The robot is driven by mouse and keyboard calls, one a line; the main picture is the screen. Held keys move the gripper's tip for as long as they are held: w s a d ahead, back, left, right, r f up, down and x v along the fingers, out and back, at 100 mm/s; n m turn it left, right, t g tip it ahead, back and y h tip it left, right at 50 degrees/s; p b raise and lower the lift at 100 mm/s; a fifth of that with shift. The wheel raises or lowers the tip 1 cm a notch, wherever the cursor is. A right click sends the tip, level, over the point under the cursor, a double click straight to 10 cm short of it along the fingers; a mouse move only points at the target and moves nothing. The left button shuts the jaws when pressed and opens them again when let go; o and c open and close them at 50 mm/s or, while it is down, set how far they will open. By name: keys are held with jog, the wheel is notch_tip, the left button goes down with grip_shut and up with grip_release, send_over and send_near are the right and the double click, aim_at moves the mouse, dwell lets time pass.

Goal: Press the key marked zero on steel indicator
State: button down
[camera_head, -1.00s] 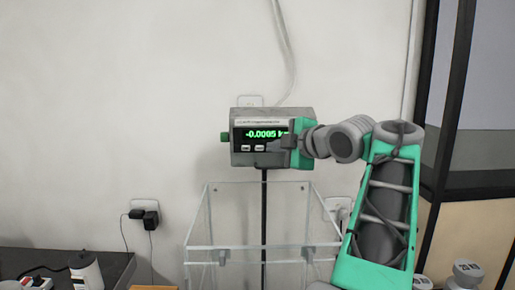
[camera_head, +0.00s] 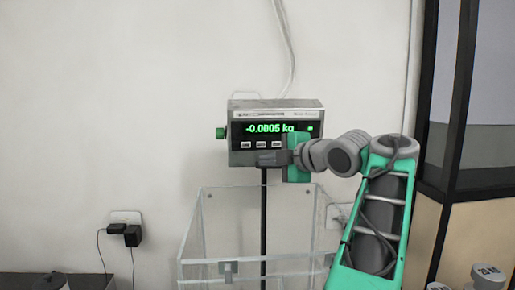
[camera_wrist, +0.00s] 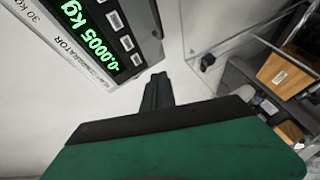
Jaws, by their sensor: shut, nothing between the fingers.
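A clear open-topped box (camera_head: 205,225) stands below the indicator. A dark post (camera_head: 264,215) runs down from the indicator behind it. A wall socket with plugs (camera_head: 131,236) is at left. A dark-framed partition (camera_head: 447,120) stands at right, with grey weights (camera_head: 488,275) at lower right.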

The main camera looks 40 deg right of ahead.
aim_at(261, 144)
jog(key=w+d+p, duration=0.1)
jog(key=w+p, duration=0.1)
jog(key=w+d+p, duration=0.2)
jog(key=w, duration=0.1)
jog(key=w+d+r+p, duration=0.1)
jog(key=w+d, duration=0.1)
jog(key=shift+w+p, duration=0.15)
jog(key=shift+p, duration=0.25)
dwell(1.7)
jog(key=shift+w+d, duration=0.2)
jog(key=shift+w, duration=0.05)
jog(key=shift+w+d+r+p, duration=0.1)
jog(key=shift+w+d+p, duration=0.15)
jog(key=shift+w+p, duration=0.1)
dwell(0.6)
jog(key=shift+s, duration=0.1)
jog(key=shift+s+a+f+b, duration=0.2)
jog(key=shift+b, duration=0.3)
jog(key=shift+s+a+b, duration=0.25)
jog(key=shift+s+b, duration=0.1)
jog(key=shift+s, duration=0.1)
jog(key=shift+r, duration=0.1)
